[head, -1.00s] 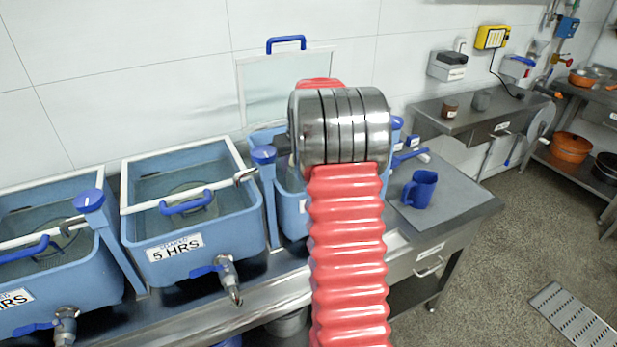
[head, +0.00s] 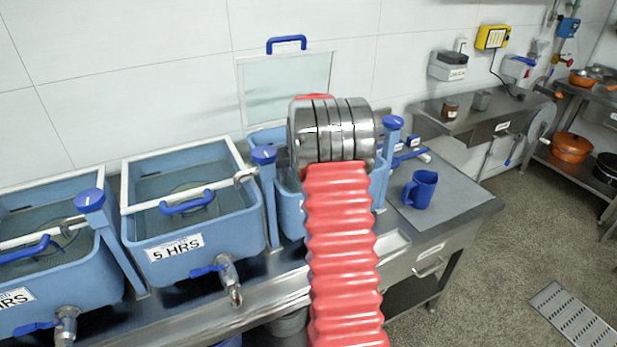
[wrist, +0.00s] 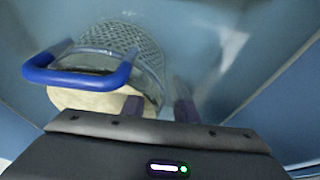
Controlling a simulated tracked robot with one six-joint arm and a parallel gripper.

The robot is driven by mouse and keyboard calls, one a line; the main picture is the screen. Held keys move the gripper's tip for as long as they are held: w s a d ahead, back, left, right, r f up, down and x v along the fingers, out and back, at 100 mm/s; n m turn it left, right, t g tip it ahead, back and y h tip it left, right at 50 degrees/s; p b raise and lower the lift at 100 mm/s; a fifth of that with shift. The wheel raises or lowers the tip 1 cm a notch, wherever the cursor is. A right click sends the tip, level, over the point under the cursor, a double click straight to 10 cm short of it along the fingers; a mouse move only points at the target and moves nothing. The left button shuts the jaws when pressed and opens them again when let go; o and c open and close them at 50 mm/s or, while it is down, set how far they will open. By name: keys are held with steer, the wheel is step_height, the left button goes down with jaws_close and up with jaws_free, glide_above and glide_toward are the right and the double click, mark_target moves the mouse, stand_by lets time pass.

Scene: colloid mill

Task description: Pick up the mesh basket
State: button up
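The mesh basket (wrist: 135,42) shows in the wrist view, a round wire-mesh wall with a blue looped handle (wrist: 80,72) on its left. A pale beige round surface (wrist: 95,102) lies below the handle. It sits inside a blue-walled tank. My gripper (wrist: 159,102) has two dark purple fingers with a gap between them, close to the basket's right edge. The edge appears to lie between the fingers; contact is not clear. In the head view my arm hides the gripper and basket, in front of the third blue tank (head: 291,212).
The third tank's glass lid (head: 285,90) stands raised. A 5 HRS tank (head: 190,230) with a tap stands left, between blue-capped posts. A blue mug (head: 420,189) stands on a grey mat (head: 450,200) at right. Tank walls surround the gripper closely.

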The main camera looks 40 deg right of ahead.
steer(key=shift+c, duration=0.4)
jaws_close()
stand_by(1.4)
